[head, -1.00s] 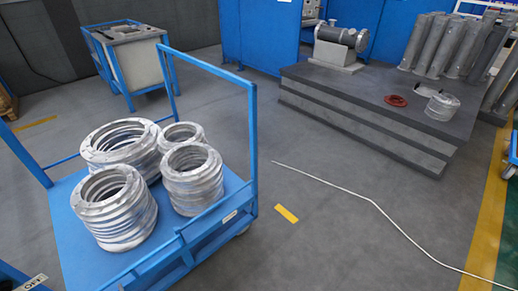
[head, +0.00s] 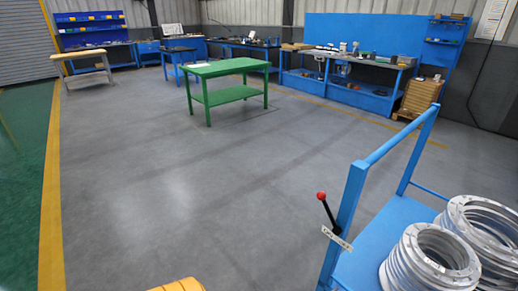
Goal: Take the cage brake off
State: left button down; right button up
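The blue cart (head: 388,232) stands at the lower right in the head view, cut off by the frame edge. On its near post is a lever with a red ball knob (head: 321,196) and a dark shaft (head: 328,214), tilted up and to the left. A white label (head: 337,238) with dark lettering sits just below the lever, too small to read surely. Stacks of silver flanged rings (head: 436,255) lie on the cart deck. Neither of my grippers shows in this view.
A green table (head: 225,70) stands mid-floor. Blue workbenches (head: 340,84) line the back wall, with a stack of brown boxes (head: 420,96) at their right end. A yellow object (head: 180,286) shows at the bottom edge. The grey floor (head: 200,190) left of the cart is wide open.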

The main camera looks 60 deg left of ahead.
aim_at(322, 196)
jog(key=u, duration=1.15)
